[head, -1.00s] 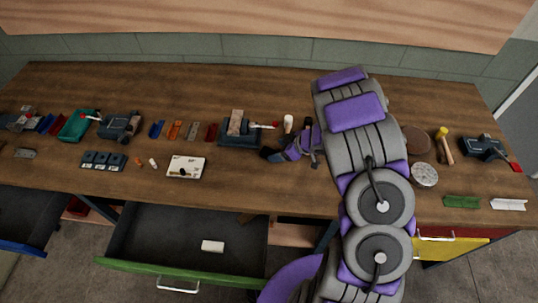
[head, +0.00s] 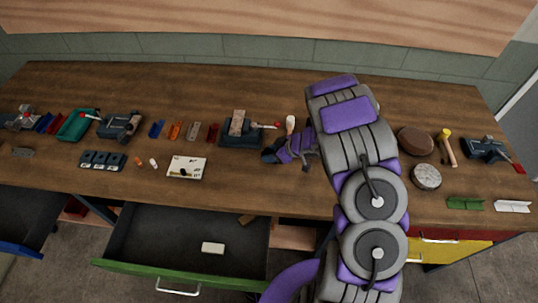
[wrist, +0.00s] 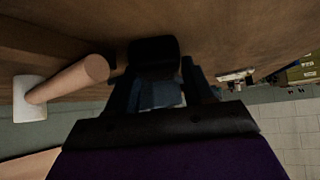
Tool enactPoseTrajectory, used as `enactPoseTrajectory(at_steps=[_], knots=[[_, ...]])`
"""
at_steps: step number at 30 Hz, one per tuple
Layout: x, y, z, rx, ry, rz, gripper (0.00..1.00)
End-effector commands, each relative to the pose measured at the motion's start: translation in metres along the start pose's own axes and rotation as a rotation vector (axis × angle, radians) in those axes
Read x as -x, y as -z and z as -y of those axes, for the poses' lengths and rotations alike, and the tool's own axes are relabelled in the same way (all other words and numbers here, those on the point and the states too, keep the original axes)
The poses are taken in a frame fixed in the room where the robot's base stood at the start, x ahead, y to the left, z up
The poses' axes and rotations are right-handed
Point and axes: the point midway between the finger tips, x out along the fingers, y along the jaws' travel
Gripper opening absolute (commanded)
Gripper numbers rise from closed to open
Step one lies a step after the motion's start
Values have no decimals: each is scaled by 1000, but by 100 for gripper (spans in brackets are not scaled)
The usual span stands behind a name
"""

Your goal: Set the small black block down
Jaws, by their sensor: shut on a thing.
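My gripper (head: 270,156) is low over the middle of the wooden bench, in front of the dark vise with a red-tipped handle (head: 238,138). In the wrist view my gripper (wrist: 158,84) is shut on the small black block (wrist: 155,51), with one dark finger on each side of it. The block is close to the wood surface, but I cannot tell whether it touches. In the head view I cannot separate the block from the dark fingertips.
A wooden-handled tool with a white end (wrist: 65,82) lies close beside my gripper. A white box (head: 187,167) and coloured strips (head: 175,131) are to the left. An open drawer with a green front (head: 185,277) is below. Bare bench (head: 235,180) lies in front of my gripper.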

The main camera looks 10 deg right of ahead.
Motion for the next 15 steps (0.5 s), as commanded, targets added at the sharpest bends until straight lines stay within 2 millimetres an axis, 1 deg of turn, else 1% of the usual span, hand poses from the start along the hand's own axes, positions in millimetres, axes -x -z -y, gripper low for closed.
enactPoseTrajectory(at_steps=[1,12,14,15], knots=[[1,0,-1,-2,-1,-2,42],[0,2,0,1,-4,0,6],[0,2,1,2,-4,0,1],[0,3,0,2,-5,-1,0]])
